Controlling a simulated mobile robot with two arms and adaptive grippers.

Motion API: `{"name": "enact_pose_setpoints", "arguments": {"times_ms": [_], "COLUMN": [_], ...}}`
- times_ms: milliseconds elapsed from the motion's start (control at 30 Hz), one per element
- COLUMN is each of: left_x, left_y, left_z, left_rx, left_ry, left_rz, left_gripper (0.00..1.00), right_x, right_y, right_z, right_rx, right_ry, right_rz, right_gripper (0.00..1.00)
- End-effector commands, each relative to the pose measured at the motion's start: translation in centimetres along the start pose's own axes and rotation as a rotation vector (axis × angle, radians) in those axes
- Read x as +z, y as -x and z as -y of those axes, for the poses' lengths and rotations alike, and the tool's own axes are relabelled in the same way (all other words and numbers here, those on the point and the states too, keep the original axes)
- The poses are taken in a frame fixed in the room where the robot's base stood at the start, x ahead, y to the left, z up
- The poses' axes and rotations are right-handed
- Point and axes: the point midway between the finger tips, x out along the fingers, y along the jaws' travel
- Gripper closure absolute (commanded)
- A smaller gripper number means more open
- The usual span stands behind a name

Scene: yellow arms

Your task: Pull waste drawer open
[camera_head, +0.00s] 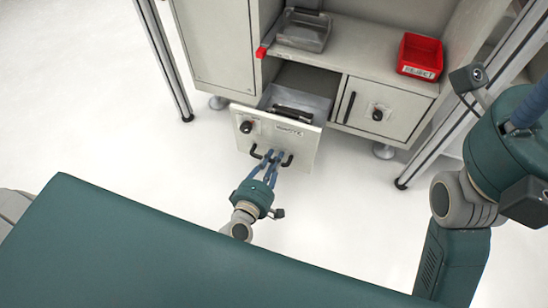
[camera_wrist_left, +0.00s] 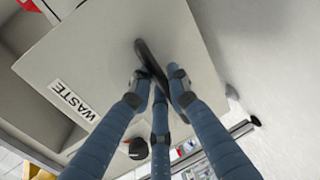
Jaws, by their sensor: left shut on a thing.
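The waste drawer (camera_head: 305,150) is pulled out from the grey cabinet. Its light front carries a WASTE label, a dark knob (camera_head: 246,127) and a black bar handle (camera_head: 288,161). The open inside shows behind the front, with a dark object (camera_head: 292,114) in it. My left gripper (camera_head: 271,160) is at the drawer front, its blue fingers shut on the handle. In the left wrist view the fingers close around the black handle (camera_wrist_left: 148,58), beside the WASTE label. Part of the handle is hidden by the fingers.
A red REJECT bin (camera_head: 420,56) and a grey tray (camera_head: 303,30) stand on the shelf above. A closed door with a handle and knob (camera_head: 377,114) is right of the drawer. Metal posts (camera_head: 168,60) flank the cabinet. The floor before the drawer is clear.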

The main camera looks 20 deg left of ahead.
Motion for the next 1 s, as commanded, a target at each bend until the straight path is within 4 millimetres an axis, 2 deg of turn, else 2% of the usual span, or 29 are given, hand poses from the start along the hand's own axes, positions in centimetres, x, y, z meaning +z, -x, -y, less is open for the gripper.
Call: {"name": "enact_pose_setpoints", "arguments": {"times_ms": [67,100,167,200,567,1000], "left_x": [0.1,0.1,0.1,0.1,0.1,0.1], "left_y": [0.1,0.1,0.1,0.1,0.6,6.8], "left_z": [0.2,0.3,0.3,0.2,0.2,0.3], "left_rx": [-0.005,-0.005,-0.005,-0.005,-0.004,-0.006], "left_ry": [0.000,0.000,0.000,0.000,-0.001,-0.002], "left_rz": [0.004,0.004,0.003,0.003,0.001,0.003], "left_gripper": [1.00,0.79,0.68,0.66,0.66,0.66], "right_x": [0.0,0.0,0.0,0.0,0.1,0.0], "right_y": [0.0,0.0,0.0,0.0,0.0,0.0], "right_z": [0.0,0.0,0.0,0.0,0.0,0.0], "right_rx": [0.002,0.002,0.002,0.002,-0.001,-0.002], "right_ry": [0.000,0.000,0.000,0.000,0.001,0.000], "right_rz": [0.000,0.000,0.000,0.000,0.001,-0.001], "right_gripper": [0.60,0.60,0.60,0.60,0.60,0.60]}}
